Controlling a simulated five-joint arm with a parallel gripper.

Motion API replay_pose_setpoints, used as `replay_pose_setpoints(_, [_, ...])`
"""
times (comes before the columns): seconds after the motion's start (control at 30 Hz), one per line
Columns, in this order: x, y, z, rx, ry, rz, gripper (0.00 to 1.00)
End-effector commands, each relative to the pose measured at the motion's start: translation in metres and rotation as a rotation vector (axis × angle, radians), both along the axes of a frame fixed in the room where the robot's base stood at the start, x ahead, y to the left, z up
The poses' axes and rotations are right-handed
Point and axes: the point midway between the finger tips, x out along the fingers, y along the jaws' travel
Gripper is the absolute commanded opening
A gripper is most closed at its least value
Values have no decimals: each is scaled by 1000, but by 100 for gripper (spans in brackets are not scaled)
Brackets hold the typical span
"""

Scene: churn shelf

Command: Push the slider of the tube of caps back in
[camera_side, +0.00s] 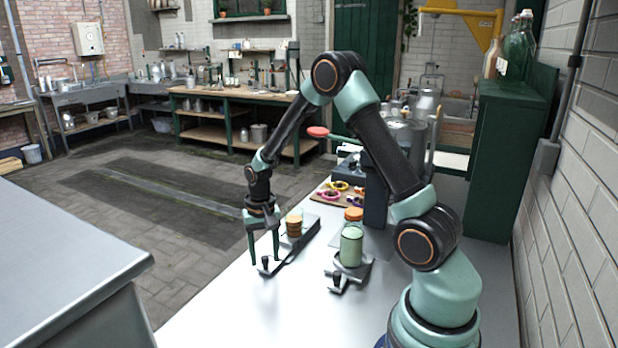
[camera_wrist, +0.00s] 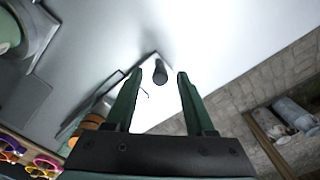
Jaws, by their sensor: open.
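The tube of caps (camera_side: 293,223) is a clear tube with orange caps stacked in it, standing on a dark base; the orange caps (camera_wrist: 89,124) also show at left in the wrist view. Its slider (camera_side: 285,258) sticks out of the base toward the front left, ending in a dark upright knob (camera_side: 265,262). My gripper (camera_side: 264,261) points down over the slider's outer end, open, one finger on each side of the knob. In the wrist view the knob (camera_wrist: 160,72) lies between the fingertips (camera_wrist: 160,75), apart from both.
A jar of pale green stuff (camera_side: 351,246) with an orange top stands to the right on its own dark base with a knob. Behind are coloured rings (camera_side: 330,194) on a board. The table's left edge is close to the slider; the front of the table (camera_side: 250,310) is clear.

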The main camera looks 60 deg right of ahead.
Motion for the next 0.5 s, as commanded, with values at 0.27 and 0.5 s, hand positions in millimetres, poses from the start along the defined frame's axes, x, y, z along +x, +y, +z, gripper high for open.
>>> replay_pose_setpoints(0.27, [0,0,0,0,0,0,12])
replay_pose_setpoints(0.5, [0,0,0,0,0,0,0])
